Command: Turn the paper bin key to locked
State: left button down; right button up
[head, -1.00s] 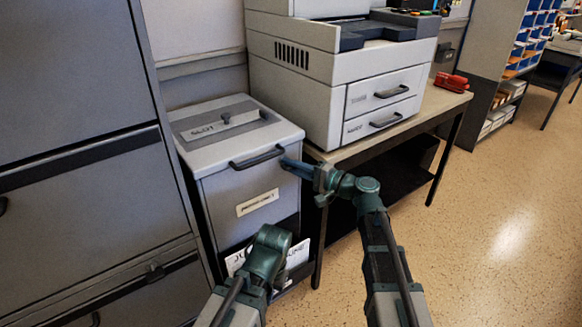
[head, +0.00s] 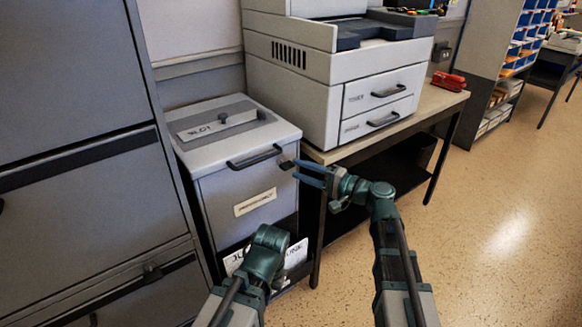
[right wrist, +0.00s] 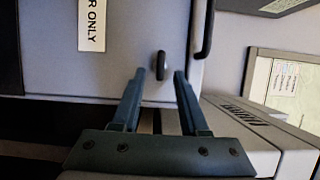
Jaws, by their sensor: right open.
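The grey paper bin (head: 240,103) stands between the cabinet and the printer table. Its small dark key (head: 286,165) sticks out of the front face near the upper right corner. In the right wrist view the key (right wrist: 162,65) is a dark oval, its long side roughly parallel to the bin's handle. My right gripper (head: 296,171) is open just to the right of the key, fingers pointing at it. In the right wrist view, my right gripper (right wrist: 161,75) has the key showing between its fingertips, with no clear contact. My left arm is low in front of the bin; its fingers are not visible.
The bin's black handle (head: 255,157) is close beside the key. A printer (head: 340,75) stands on a table (head: 440,100) to the right, with a red stapler-like object (head: 449,80) on it. A tall grey cabinet (head: 75,90) borders the left. The floor at right is clear.

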jog(key=v, duration=0.9)
jog(key=shift+d, duration=0.25)
jog(key=shift+s+a, duration=0.1)
jog(key=s+a+f+n+g+h, duration=0.5)
jog(key=s+a+f+g, duration=0.45)
jog(key=f, duration=0.45)
jog(key=s+d+f+n+h, duration=0.45)
jog(key=s+f+h, duration=0.35)
jog(key=s+h, duration=0.25)
notch_tip(320, 180, up, 36)
jog(key=p, duration=3.5)
jog(key=shift+a+n+h+p, duration=0.35)
jog(key=shift+h+p, duration=0.05)
jog(key=shift+h, duration=0.05)
jog(key=shift+f, duration=0.15)
